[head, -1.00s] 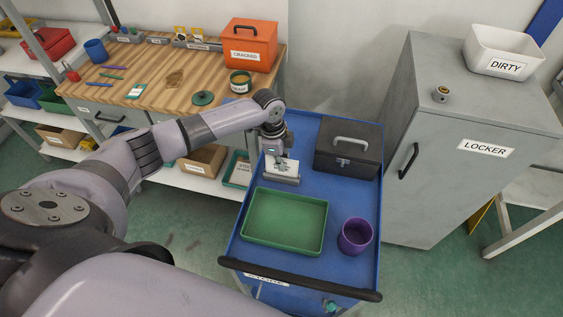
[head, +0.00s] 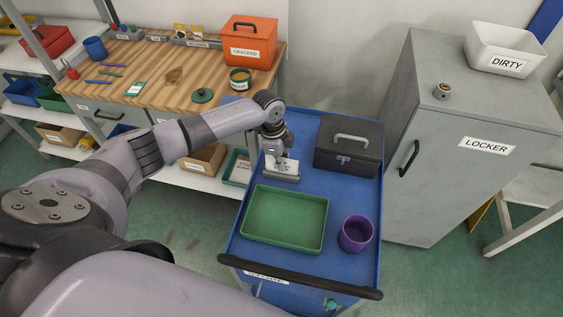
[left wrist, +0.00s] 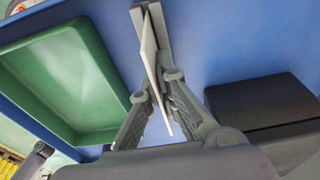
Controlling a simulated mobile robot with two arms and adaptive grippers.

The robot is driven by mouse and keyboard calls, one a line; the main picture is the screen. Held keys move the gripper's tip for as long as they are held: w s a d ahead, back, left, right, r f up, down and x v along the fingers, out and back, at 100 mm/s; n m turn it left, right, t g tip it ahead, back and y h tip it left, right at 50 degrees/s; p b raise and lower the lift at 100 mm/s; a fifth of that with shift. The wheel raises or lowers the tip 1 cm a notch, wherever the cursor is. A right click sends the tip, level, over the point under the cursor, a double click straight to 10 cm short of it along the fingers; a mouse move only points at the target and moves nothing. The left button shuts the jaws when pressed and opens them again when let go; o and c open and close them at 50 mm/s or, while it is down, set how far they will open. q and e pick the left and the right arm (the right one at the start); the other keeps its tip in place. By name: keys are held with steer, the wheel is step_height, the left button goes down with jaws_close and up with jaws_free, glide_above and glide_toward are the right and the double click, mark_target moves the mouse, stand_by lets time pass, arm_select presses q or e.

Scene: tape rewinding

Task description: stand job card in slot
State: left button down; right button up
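The white job card (head: 287,166) with dark print shows in the head view at the grey slotted holder (head: 281,178) on the blue cart. My left gripper (head: 280,156) is directly above the holder, pointing down, and covers part of the card. In the left wrist view the card (left wrist: 149,50) is seen nearly edge-on between the two fingertips (left wrist: 157,87), which close on it from both sides. Its far end meets the grey holder (left wrist: 166,30). I cannot tell how deep it sits in the slot. My right gripper is not in view.
On the cart (head: 342,195), a green tray (head: 285,218) lies in front of the holder, a black toolbox (head: 348,150) stands to its right, and a purple cup (head: 355,234) is at the front right. A wooden bench (head: 150,85) and a grey locker (head: 470,110) stand nearby.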

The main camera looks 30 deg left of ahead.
arm_select(q)
steer(key=c, duration=2.4)
jaws_free()
steer(key=c, duration=1.7)
jaws_free()
steer(key=shift+o, duration=0.3)
steer(key=o, duration=0.4)
steer(key=shift+r, duration=0.15)
step_height(320, 180, up, 8)
steer(key=p, duration=0.7)
steer(key=shift+p, duration=0.4)
